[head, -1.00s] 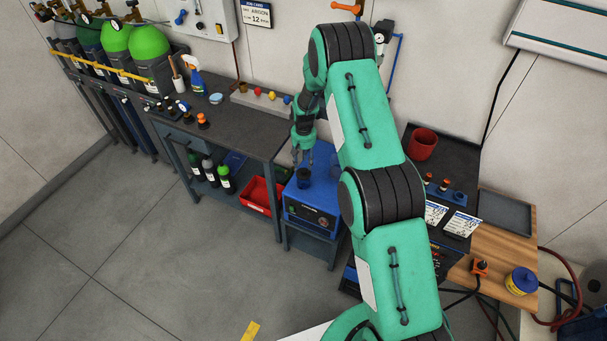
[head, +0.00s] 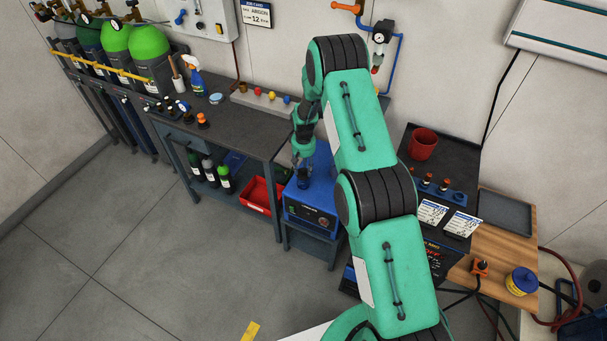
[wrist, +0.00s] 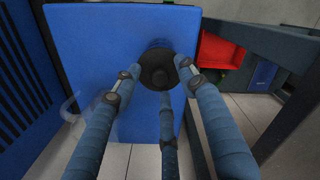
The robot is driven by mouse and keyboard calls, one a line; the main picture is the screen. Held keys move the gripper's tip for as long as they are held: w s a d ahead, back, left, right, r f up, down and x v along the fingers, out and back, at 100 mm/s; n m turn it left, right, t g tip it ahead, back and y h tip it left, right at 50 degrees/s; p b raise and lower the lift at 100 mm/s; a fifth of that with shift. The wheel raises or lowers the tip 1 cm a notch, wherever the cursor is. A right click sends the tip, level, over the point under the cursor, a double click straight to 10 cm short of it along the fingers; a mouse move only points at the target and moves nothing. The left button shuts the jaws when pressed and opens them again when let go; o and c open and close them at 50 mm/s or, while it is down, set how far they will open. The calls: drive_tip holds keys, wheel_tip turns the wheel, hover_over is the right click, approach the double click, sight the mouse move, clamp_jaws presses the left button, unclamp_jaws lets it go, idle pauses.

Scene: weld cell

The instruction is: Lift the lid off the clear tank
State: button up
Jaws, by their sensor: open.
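The tank (head: 304,183) is a small, dark-looking vessel on top of the blue machine (head: 318,197). My gripper (head: 303,164) is directly over the tank and points down. In the wrist view its three blue-grey fingers (wrist: 160,78) are spread around the lid, with two tips at the sides and one at the near edge. The gripper is open; I cannot tell whether any fingertip touches the lid.
A dark workbench (head: 225,122) with bottles on its lower shelf stands left of the blue machine. A red bin (head: 262,194) is on that shelf. A dark cabinet with a red pot (head: 422,144) stands to the right. The floor in front is clear.

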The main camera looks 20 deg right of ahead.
sight(304, 171)
drive_tip(key=shift+c, duration=0.3)
drive_tip(key=c, duration=1)
drive_tip(key=shift+r, duration=1)
drive_tip(key=shift+s+r, duration=0.25)
drive_tip(key=shift+r, duration=0.6)
drive_tip(key=s+a+r, duration=0.1)
drive_tip(key=s, duration=1.4)
drive_tip(key=shift+s+a+r, duration=0.15)
drive_tip(key=shift+s+a, duration=0.1)
drive_tip(key=shift+a, duration=0.1)
